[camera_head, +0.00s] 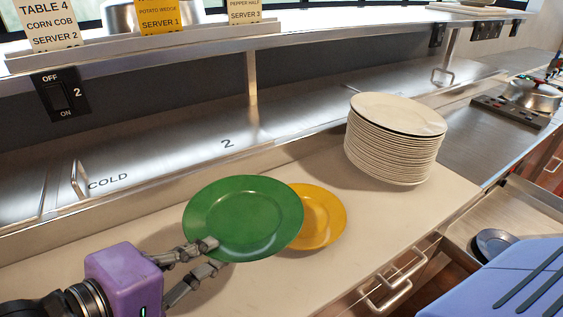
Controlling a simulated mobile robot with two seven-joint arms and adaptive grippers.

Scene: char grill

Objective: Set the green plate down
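The green plate (243,213) is in the lower middle of the head view, face up. It overlaps the left part of a yellow plate (322,217) on the pale counter (365,222). My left gripper (212,254) is at the green plate's near left rim. One finger lies over the rim and the other is just below it, so the gripper looks shut on the rim. The plate seems held slightly above the counter, but the gap under it is hidden. My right gripper is not in view.
A tall stack of white plates (393,150) stands right of the yellow plate. A steel ledge (165,165) marked COLD runs behind the counter, under a raised shelf with order tickets (158,18). Drawer handles (390,292) line the front edge.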

